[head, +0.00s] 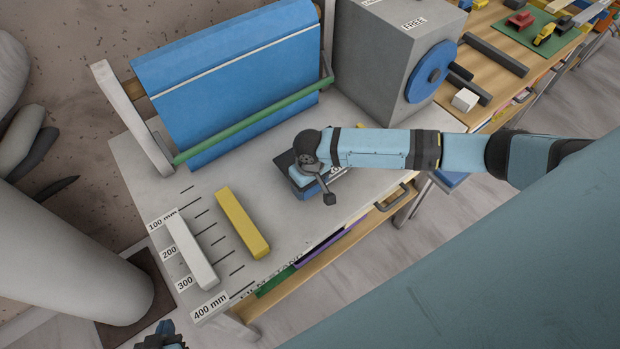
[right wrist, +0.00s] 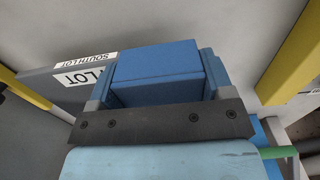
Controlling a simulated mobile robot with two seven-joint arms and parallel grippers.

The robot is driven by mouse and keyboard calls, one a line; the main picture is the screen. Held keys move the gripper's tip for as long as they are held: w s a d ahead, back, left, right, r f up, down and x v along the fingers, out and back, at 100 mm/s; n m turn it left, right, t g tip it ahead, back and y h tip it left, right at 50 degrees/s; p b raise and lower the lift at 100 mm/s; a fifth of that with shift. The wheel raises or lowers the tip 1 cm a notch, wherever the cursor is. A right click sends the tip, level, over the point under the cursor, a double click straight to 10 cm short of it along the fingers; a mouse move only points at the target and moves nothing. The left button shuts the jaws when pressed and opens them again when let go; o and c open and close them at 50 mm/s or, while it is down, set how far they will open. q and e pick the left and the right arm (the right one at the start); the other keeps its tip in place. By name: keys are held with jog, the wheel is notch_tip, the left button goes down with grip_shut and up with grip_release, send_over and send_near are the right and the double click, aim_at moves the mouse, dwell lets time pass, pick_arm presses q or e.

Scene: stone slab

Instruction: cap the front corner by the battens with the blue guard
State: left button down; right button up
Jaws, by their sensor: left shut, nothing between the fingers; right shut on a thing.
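The blue guard (right wrist: 155,72) is a blue block filling the space between the fingers of my right gripper (right wrist: 158,90) in the right wrist view. In the head view my right gripper (head: 305,183) is low over the bench, and its wrist hides most of the guard. A dark grey slab (head: 286,159) shows beside it; in the wrist view lettered labels (right wrist: 85,76) lie on grey beside the guard. I cannot tell whether the guard touches a corner. A yellow bar (head: 242,222) and a white bar (head: 190,250) lie on the bench. My left gripper (head: 165,338) is shut and empty at the bottom edge.
A blue roll (head: 235,75) with a green rod stands at the bench's back. A grey box (head: 385,60) with a blue disc stands right of it. An open drawer (head: 320,262) juts out in front. Bare bench (head: 180,195) lies around the bars.

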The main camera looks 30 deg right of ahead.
jog(key=shift+f, duration=0.25)
jog(key=o, duration=0.9)
jog(key=shift+r, duration=0.1)
pick_arm(q)
jog(key=shift+w+f+b, duration=0.4)
jog(key=shift+f+b, duration=0.2)
jog(key=shift+b, duration=0.2)
pick_arm(e)
notch_tip(320, 180, up, 14)
jog(key=shift+f, duration=0.15)
pick_arm(q)
jog(key=shift+d, duration=0.1)
